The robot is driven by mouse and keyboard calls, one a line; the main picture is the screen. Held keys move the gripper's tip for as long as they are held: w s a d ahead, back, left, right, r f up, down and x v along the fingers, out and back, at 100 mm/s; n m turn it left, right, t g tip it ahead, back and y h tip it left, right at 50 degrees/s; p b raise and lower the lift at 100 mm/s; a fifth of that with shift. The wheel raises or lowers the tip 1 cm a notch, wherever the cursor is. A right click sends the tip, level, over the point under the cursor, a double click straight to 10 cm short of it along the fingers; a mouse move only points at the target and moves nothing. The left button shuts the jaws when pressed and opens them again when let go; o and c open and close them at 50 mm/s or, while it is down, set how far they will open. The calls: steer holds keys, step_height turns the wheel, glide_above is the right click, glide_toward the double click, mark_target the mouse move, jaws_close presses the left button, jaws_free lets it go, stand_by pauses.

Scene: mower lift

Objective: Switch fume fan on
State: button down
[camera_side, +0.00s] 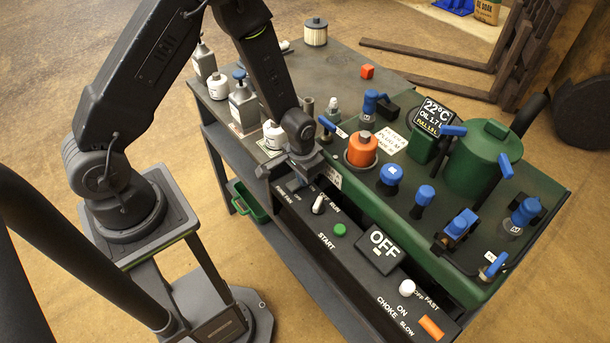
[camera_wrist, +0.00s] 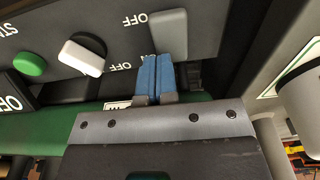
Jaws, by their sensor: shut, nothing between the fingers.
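The fume fan switch is a grey lever (camera_wrist: 168,33) on the dark control panel in the wrist view, with an upside-down "OFF" beside its far end. A second label near the fingertips is partly covered. My gripper (camera_wrist: 158,60) has blue fingers, shut together and empty. Its tips are right at the lever's near end; I cannot tell whether they touch it. In the side view my gripper (camera_side: 304,172) is low over the panel's left end, by the partly covered "FAN" lettering, and the switch cannot be made out there.
A white knob (camera_side: 318,204), a green start button (camera_side: 340,230) and an "OFF" display (camera_side: 381,249) follow along the panel. A green engine deck with blue-handled valves and an orange-capped part (camera_side: 362,149) stands behind it. Bottles (camera_side: 243,104) stand on the bench at left.

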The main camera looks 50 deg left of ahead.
steer(key=shift+s+f, duration=0.2)
steer(key=shift+f, duration=0.05)
steer(key=shift+s, duration=0.1)
step_height(320, 180, up, 14)
steer(key=w, duration=0.3)
steer(key=shift+r, duration=0.2)
steer(key=s+r+t, duration=0.4)
steer(key=s+r, duration=1.5)
steer(key=shift+t, duration=0.3)
